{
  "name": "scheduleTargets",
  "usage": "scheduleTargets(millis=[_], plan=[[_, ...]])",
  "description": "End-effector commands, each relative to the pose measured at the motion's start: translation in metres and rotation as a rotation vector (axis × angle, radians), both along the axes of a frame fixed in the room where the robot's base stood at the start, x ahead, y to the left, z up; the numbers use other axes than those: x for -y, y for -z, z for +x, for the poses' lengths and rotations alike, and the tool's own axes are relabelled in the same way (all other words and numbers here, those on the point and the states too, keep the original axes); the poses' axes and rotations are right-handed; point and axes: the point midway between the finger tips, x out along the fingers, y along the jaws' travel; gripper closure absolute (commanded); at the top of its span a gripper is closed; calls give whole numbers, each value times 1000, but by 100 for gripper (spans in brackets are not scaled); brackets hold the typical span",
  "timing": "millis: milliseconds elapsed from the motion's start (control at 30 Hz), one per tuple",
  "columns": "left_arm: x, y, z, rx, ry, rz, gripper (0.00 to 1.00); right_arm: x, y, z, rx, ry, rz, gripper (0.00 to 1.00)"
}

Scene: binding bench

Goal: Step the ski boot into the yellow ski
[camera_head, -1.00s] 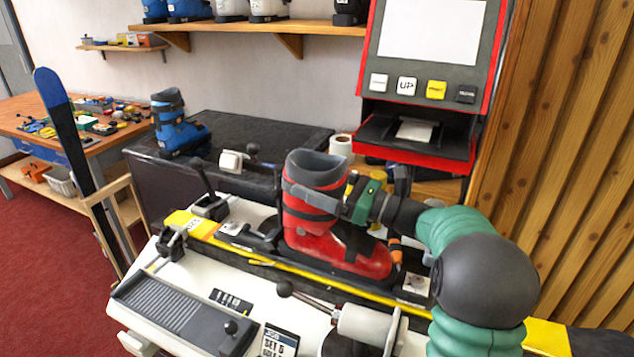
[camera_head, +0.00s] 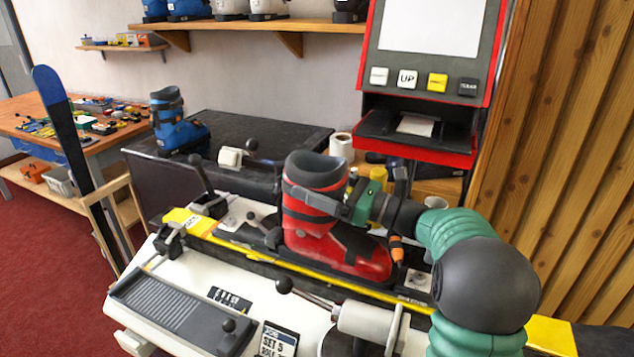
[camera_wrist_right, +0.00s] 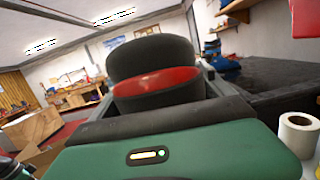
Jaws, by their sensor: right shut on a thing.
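The red ski boot (camera_head: 326,222) with a dark grey cuff stands upright over the yellow ski (camera_head: 300,271), between the bindings in the head view. Whether its sole touches the ski or is locked in I cannot tell. My right gripper (camera_head: 349,201) is shut on the boot's upper shaft from the right. In the right wrist view the boot's cuff (camera_wrist_right: 155,75) fills the middle, beyond my green gripper body (camera_wrist_right: 170,155). The ski lies lengthwise on the white bench (camera_head: 190,290), held by a clamp at its left. My left gripper is out of view.
A blue boot (camera_head: 178,125) stands on the black case behind. A red-framed machine with buttons (camera_head: 420,80) rises at the back right. A blue ski (camera_head: 65,125) leans at the left.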

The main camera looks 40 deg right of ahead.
Motion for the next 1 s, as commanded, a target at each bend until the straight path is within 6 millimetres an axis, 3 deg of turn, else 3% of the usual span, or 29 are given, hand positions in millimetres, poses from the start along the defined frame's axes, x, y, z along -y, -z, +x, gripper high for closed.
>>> scheduleTargets(millis=[267,300,367,733,1000], plan=[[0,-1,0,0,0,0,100,0,-4,-1,9,0,-2,74],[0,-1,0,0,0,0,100,0,-5,-1,9,1,-3,8],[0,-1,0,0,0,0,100,0,-5,-1,9,1,-3,0],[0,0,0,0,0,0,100,1,-2,0,4,1,-1,0],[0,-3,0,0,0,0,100,0,-21,0,7,1,-3,0]])
